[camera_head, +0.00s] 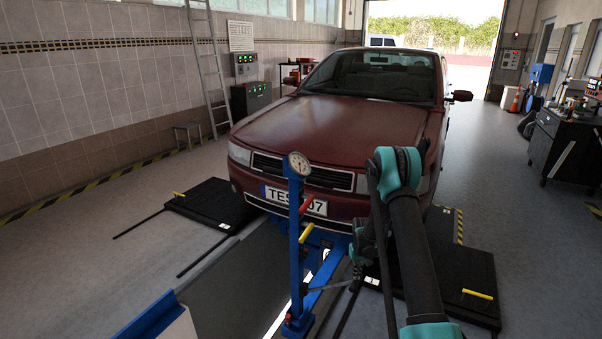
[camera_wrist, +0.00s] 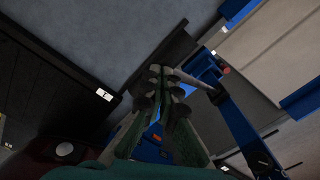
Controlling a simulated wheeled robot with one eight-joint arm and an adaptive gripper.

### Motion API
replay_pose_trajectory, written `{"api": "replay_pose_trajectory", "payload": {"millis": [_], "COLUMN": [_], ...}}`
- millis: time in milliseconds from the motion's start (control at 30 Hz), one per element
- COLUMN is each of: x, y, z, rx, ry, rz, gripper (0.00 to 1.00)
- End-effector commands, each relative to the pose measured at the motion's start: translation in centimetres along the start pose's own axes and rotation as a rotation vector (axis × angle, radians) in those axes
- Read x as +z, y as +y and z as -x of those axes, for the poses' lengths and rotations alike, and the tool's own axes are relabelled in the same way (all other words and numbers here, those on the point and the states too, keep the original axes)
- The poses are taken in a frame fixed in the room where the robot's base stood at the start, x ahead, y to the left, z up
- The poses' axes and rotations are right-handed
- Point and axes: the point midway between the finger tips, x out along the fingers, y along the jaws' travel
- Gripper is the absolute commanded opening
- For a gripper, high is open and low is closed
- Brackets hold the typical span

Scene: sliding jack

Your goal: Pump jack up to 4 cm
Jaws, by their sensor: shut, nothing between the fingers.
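The jack is a blue upright column (camera_head: 294,235) with a round dial gauge (camera_head: 299,164) on top, standing in front of the red car (camera_head: 325,130). The column also shows in the wrist view (camera_wrist: 240,130). The dial reading is too small to read.
Black plates (camera_head: 212,204) with yellow handles lie at both sides of the car's front. A dark pit (camera_head: 235,285) lies left of the jack. A tool cart (camera_head: 565,145) stands at the right.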

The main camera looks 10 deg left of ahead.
Motion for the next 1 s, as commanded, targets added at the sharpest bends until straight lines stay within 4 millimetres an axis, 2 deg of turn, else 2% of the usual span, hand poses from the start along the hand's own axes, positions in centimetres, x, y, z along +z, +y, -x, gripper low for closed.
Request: {"api": "replay_pose_trajectory", "payload": {"millis": [633, 1000], "x": [0.0, 0.9], "y": [0.1, 1.7], "z": [-0.7, -4.0], "rx": [0.0, -0.001], "ry": [0.0, 0.0], "rz": [0.0, -0.001], "gripper": [0.0, 0.0]}}
